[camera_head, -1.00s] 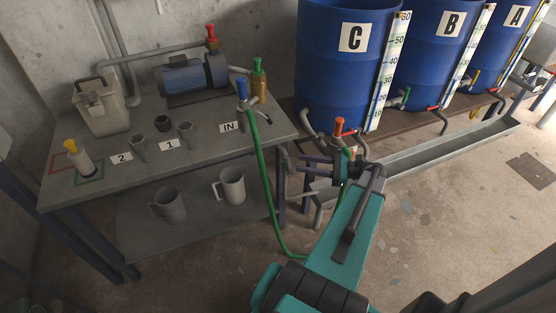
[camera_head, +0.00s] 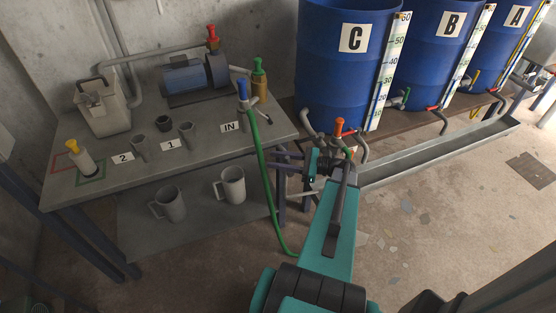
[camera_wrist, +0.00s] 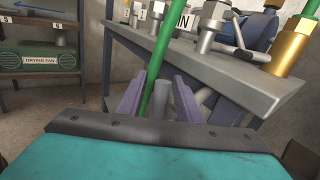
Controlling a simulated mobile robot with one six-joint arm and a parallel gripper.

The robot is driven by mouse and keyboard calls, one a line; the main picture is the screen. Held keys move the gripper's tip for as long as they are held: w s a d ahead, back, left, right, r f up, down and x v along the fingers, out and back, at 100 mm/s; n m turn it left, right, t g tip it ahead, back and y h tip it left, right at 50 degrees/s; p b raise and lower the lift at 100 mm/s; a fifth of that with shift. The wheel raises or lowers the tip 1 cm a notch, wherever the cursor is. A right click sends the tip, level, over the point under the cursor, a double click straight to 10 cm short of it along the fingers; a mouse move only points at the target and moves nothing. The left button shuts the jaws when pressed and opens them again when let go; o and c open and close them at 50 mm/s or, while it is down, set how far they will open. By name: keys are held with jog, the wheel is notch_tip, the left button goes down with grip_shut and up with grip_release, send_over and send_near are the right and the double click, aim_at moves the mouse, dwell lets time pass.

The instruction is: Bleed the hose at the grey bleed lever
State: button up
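The green hose (camera_head: 261,165) hangs from the blue-topped fitting (camera_head: 242,92) at the bench's right end, beside the IN label, and loops to the floor. A grey lever (camera_head: 267,117) sticks out beside that fitting; I take it for the bleed lever. A grey lever also shows at upper right in the wrist view (camera_wrist: 241,40). My gripper (camera_head: 274,160) is open, its purple fingers pointing left, off the bench's right end near the hose. In the wrist view the hose (camera_wrist: 158,68) passes between the fingers (camera_wrist: 156,92) in the picture; its depth is unclear.
Two mugs (camera_head: 231,186) stand on the lower shelf. Blue barrel C (camera_head: 345,80) and an orange-topped valve (camera_head: 339,127) stand behind my arm. The floor at right is open.

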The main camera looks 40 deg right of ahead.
grip_shut()
